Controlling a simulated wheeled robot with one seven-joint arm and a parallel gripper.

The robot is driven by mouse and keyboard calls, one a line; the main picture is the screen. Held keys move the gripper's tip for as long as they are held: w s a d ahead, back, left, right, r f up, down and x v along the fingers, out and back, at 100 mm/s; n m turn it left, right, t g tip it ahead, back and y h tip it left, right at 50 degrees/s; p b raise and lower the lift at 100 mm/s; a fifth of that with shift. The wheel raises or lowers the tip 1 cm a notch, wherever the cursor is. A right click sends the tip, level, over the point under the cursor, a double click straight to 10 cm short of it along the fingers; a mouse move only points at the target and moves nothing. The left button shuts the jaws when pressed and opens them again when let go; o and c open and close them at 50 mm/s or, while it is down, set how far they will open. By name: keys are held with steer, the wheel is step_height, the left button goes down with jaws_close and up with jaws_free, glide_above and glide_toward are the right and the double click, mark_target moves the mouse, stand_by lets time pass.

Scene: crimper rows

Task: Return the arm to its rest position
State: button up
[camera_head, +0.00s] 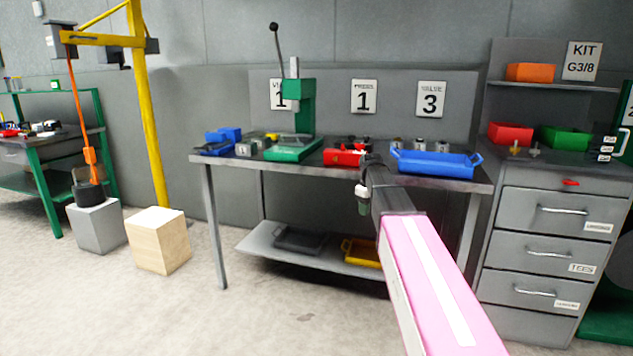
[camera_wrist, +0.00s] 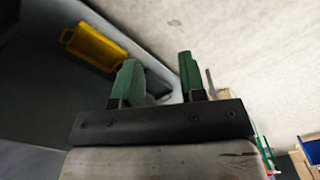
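My arm (camera_head: 425,265), pink with a white stripe, reaches from the lower right toward the front of the middle workbench in the head view. My gripper (camera_head: 363,200) hangs down just in front of the bench's front edge, partly hidden by the wrist. In the wrist view my gripper (camera_wrist: 160,68) shows two green fingers standing apart. Nothing is held between them; the lower shelf's edge and the floor show behind.
The workbench (camera_head: 335,178) carries a green press (camera_head: 300,115), a red tray (camera_head: 344,157) and a blue tray (camera_head: 435,166). A yellow tray (camera_head: 361,252) lies on its lower shelf. A drawer cabinet (camera_head: 545,235) stands right. A wooden crate (camera_head: 158,240) stands left. The floor in front is clear.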

steer(key=s+f+m, duration=0.7)
steer(key=s+f, duration=1.7)
steer(key=s, duration=0.2)
steer(key=shift+s+f+m, duration=0.2)
steer(key=shift+m, duration=0.2)
steer(key=shift+a, duration=0.1)
